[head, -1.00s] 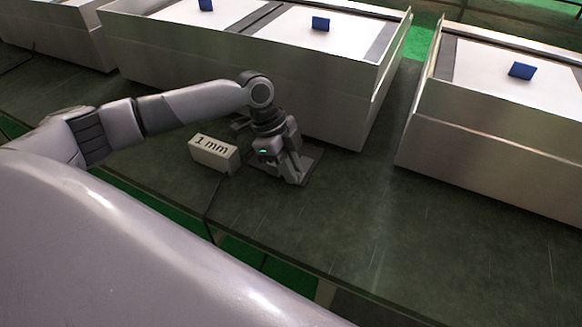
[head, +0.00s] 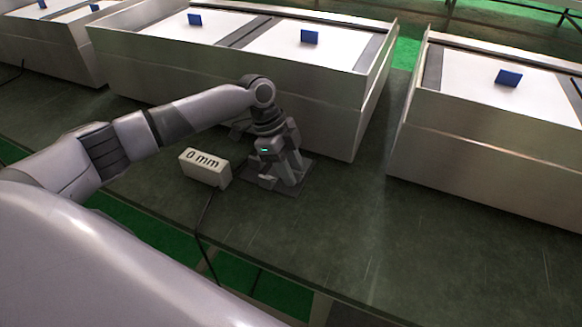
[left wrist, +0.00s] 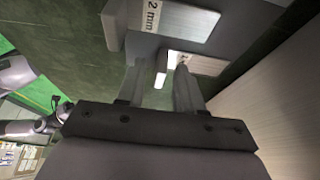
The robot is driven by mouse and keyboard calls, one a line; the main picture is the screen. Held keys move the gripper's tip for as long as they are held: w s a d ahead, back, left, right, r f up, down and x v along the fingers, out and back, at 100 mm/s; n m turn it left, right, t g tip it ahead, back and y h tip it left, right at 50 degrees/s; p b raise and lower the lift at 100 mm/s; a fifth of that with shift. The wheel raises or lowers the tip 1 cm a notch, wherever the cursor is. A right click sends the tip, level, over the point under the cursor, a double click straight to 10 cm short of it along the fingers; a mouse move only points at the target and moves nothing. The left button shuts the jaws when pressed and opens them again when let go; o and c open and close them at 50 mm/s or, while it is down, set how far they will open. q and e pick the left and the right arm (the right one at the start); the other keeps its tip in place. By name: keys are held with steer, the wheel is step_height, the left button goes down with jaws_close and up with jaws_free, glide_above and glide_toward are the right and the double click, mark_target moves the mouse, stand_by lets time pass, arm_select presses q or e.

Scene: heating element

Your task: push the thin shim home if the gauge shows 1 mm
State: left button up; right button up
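The gauge (head: 205,167) is a pale box on the bench and reads "0 mm". My left gripper (head: 280,182) points down just right of it, over a dark plate (head: 305,178). In the left wrist view its two fingers (left wrist: 158,75) stand apart, so it is open. A grey block marked "2 mm" (left wrist: 178,20) lies ahead of the fingers. A second, lighter block (left wrist: 200,64), probably the thin shim, lies at the right fingertip, which partly covers it; its label is unreadable. I cannot tell whether the finger touches it. My right gripper is not in view.
A long metal box with white panels and blue tabs (head: 310,37) stands right behind the gripper. Another such box (head: 480,140) stands to the right. The dark bench (head: 330,235) is clear in front; a cable runs from the gauge over its front edge.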

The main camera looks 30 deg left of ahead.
arm_select(q)
steer(key=p+v, duration=0.1)
steer(key=v, duration=0.6)
stand_by(0.6)
